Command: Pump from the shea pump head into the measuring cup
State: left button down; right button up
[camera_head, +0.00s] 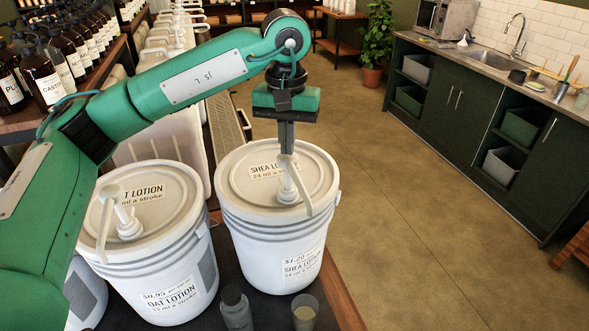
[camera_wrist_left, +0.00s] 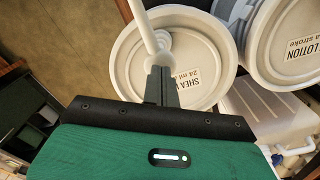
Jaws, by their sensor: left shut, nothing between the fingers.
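The shea bucket (camera_head: 277,225) is white, with a lid labelled SHEA LOTION, and stands upright at the counter's right side. Its white pump head (camera_head: 296,182) rises from the lid, with a long spout pointing down toward the front. My left gripper (camera_head: 287,150) is shut and empty, pointing down at the top of the pump head; I cannot tell whether they touch. In the wrist view, the gripper's fingertips (camera_wrist_left: 160,75) are beside the pump head (camera_wrist_left: 152,32). A small clear cup (camera_head: 305,313), apparently the measuring cup, stands before the bucket. My right gripper is not visible.
The oat lotion bucket (camera_head: 150,270) with its own pump stands close on the left, under my left arm. The counter's wooden edge (camera_head: 342,290) is just right; open floor lies beyond.

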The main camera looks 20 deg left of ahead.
aim_at(287, 161)
pick_arm(q)
jog(key=shift+f, duration=0.45)
jog(key=shift+f+b, duration=0.15)
jog(key=shift+b, duration=0.2)
jog(key=shift+f+b, duration=1.55)
jog(key=shift+f, duration=0.35)
jog(key=shift+r, duration=0.1)
jog(key=shift+r+p, duration=1.4)
jog(key=shift+r, duration=1.25)
jog(key=shift+r, duration=0.1)
notch_tip(287, 161, up, 5)
jog(key=p, duration=0.2)
jog(key=shift+p, duration=0.35)
